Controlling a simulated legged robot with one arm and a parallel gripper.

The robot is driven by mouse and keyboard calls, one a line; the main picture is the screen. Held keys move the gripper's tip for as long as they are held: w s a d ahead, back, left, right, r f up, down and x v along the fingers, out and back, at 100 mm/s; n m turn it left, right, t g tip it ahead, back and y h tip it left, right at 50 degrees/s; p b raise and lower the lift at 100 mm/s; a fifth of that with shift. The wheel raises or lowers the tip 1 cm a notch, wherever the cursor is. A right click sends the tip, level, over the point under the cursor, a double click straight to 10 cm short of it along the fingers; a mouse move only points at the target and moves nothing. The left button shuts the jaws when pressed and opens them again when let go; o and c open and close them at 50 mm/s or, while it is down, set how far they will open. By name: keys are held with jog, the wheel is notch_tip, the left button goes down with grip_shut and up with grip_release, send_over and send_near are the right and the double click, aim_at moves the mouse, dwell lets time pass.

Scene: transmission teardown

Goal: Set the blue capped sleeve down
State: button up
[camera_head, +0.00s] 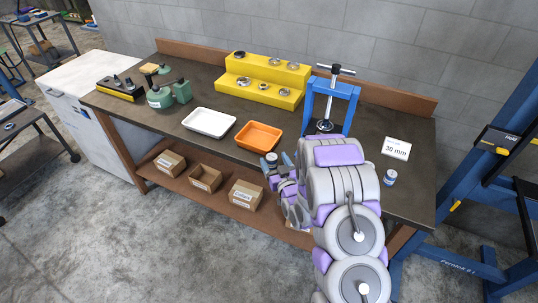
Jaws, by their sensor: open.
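My gripper (279,172) is open at the front edge of the workbench, left of my arm. A small pale cylinder with a dark top (271,157) shows right at its fingertips, beside the orange tray. It is partly hidden by the fingers, and I cannot tell whether it touches them or what it rests on. Another small pale cylinder with blue on it (390,177) stands upright on the bench to the right of my arm, below the 30 mm card. I cannot tell for certain which of the two is the blue capped sleeve.
The workbench (190,138) holds a white tray (209,122), an orange tray (258,136), a yellow stepped stand (262,93) with several metal parts, green housings (160,97), a blue press (346,93) and a 30 mm card (396,148). Boxes sit on the lower shelf. A blue frame stands right.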

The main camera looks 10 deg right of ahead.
aim_at(274, 161)
jog(key=s, duration=0.3)
jog(key=s+p, duration=0.1)
jog(key=s, duration=0.1)
jog(key=shift+d+r, duration=0.1)
jog(key=shift+d, duration=0.25)
jog(key=shift+s+d+p, duration=0.15)
jog(key=shift+s+p, duration=0.5)
jog(key=shift+s+d+p, duration=0.15)
jog(key=shift+s+p, duration=0.45)
jog(key=shift+p, duration=0.05)
